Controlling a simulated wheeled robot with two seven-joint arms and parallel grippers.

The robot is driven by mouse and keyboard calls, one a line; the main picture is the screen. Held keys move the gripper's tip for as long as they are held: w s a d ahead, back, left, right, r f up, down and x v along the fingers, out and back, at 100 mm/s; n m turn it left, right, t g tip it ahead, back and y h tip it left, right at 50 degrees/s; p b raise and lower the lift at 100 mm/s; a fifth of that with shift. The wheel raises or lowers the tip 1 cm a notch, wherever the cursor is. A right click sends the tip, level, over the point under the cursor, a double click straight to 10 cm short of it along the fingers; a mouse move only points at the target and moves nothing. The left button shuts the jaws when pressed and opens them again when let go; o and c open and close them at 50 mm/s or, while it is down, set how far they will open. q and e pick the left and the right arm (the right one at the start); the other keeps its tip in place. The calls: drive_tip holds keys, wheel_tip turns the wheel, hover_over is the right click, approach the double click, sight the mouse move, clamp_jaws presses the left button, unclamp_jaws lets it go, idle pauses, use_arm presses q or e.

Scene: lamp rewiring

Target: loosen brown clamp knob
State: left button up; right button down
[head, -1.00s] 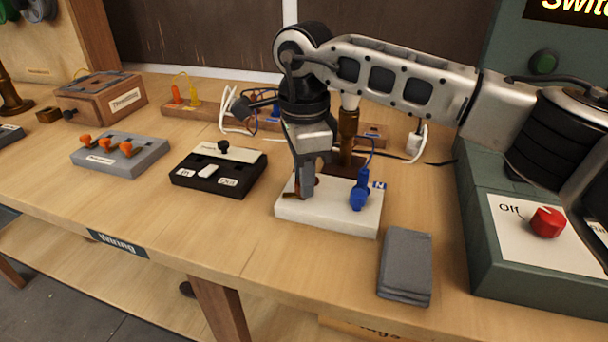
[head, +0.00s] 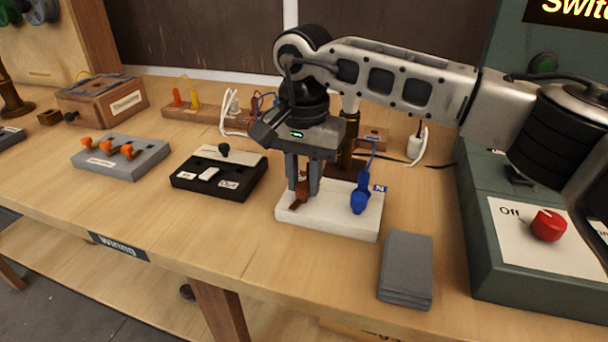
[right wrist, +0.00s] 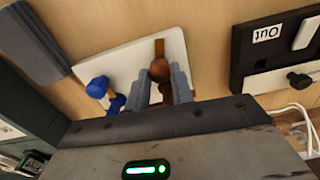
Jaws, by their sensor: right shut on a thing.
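The brown clamp knob (head: 302,188) stands on the left part of a white block (head: 330,224). My right gripper (head: 303,190) points down and is shut on the knob, one finger on each side. In the right wrist view the brown knob (right wrist: 160,70) shows between the two grey fingers (right wrist: 163,85), with a brown strip beyond it on the white block (right wrist: 120,60). A blue clamp knob (head: 359,192) with a blue wire stands on the right part of the block, beside the gripper and apart from it. My left gripper is not in view.
A black box (head: 220,172) marked "Out" lies left of the block. A grey pad (head: 406,268) lies at front right. A green switch box with a red knob (head: 548,225) stands at right. A brass lamp stem (head: 349,130) is close behind the gripper. Bare wood lies in front.

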sight(303, 184)
drive_tip(key=shift+r+n, duration=0.15)
drive_tip(key=shift+n, duration=1.45)
drive_tip(key=c, duration=1.2)
unclamp_jaws()
use_arm(q)
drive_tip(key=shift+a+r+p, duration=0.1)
drive_tip(key=shift+p, duration=0.45)
use_arm(e)
wheel_tip(303, 184, up, 16)
